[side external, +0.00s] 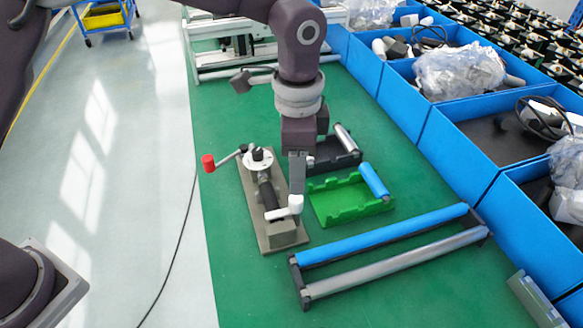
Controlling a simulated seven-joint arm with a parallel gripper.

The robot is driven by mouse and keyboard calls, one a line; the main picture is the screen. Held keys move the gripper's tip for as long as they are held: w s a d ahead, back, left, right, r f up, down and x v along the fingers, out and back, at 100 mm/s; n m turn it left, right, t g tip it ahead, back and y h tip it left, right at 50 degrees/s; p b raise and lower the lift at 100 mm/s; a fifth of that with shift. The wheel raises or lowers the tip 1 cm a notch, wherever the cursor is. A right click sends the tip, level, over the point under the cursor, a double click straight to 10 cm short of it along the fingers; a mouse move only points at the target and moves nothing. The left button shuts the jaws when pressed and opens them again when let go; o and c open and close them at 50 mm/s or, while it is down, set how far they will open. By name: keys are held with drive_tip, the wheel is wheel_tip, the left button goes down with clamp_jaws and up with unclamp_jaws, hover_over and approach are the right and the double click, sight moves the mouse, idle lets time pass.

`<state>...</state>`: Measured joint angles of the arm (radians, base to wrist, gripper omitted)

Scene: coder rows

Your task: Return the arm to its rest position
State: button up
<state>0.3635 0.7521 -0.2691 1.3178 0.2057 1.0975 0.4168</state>
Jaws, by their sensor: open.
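My gripper (297,185) hangs from the dark arm at the middle of the view, pointing down over the green table mat (225,215). It is open, and no object shows between its fingers. Its fingers overlap the right side of a tan base plate fixture (285,238) with a crank and a red knob (208,163). A white cylindrical tip (295,204) shows just below the fingers; I cannot tell whether they touch it.
Right of the gripper sit a green tray (335,207) with a blue roller (374,180) and a dark tray (325,158) with a grey roller. A two-roller frame (390,240) lies in front. Blue bins (455,150) line the right. The mat's left strip is clear.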

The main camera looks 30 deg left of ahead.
drive_tip(key=s+a+r+n+t, duration=0.3)
drive_tip(key=s+a+r+n, duration=0.45)
drive_tip(key=a+r, duration=0.65)
drive_tip(key=s+a+n+t, duration=0.1)
drive_tip(key=s+a, duration=0.3)
drive_tip(key=s, duration=0.4)
drive_tip(key=s+a+n+t, duration=0.1)
drive_tip(key=s+a+n, duration=0.3)
drive_tip(key=s, duration=0.4)
drive_tip(key=shift+s+f+t, duration=0.3)
